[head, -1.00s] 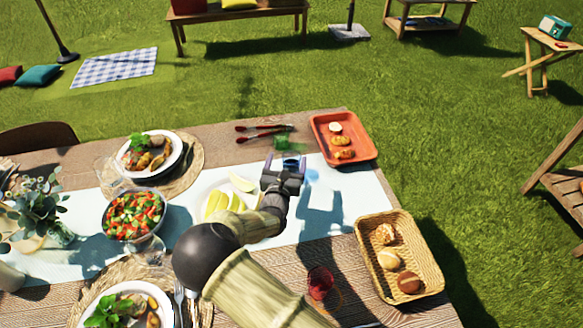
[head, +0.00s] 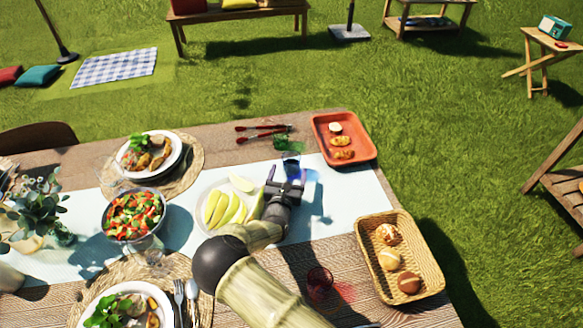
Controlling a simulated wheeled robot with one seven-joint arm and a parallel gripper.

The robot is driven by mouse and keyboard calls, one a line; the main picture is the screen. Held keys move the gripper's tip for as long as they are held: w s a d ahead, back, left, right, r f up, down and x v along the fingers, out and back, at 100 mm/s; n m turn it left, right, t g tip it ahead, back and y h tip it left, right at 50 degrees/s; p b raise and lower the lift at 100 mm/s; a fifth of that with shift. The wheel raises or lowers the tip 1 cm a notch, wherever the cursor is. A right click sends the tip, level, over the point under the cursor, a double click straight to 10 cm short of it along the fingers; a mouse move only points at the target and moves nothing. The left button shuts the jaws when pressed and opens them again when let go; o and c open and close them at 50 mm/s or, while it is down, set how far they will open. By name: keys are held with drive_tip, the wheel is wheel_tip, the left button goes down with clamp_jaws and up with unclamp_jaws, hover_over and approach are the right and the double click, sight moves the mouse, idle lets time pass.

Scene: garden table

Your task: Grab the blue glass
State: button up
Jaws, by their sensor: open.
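The blue glass (head: 290,163) stands upright on the pale table runner, near the runner's far edge. My gripper (head: 287,175) is open, its two fingers pointing toward the far side of the table. The glass is just beyond the fingertips, roughly in line with the gap between them. I cannot tell whether the fingers reach around its near side. The gripper body hides part of the runner in front of the glass.
A green glass (head: 281,142) stands close behind the blue one, beside red-handled tongs (head: 262,130). A plate of melon slices (head: 212,187) is close left of my gripper. An orange tray (head: 368,151) is at the right. A red glass (head: 320,281) stands nearer, left of the bread basket (head: 436,262).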

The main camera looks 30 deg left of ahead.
sight(290, 167)
drive_tip(key=x, duration=0.5)
drive_tip(key=shift+w+a, duration=0.1)
drive_tip(key=shift+w, duration=0.15)
drive_tip(key=shift+c, duration=0.4)
drive_tip(key=c, duration=1.1)
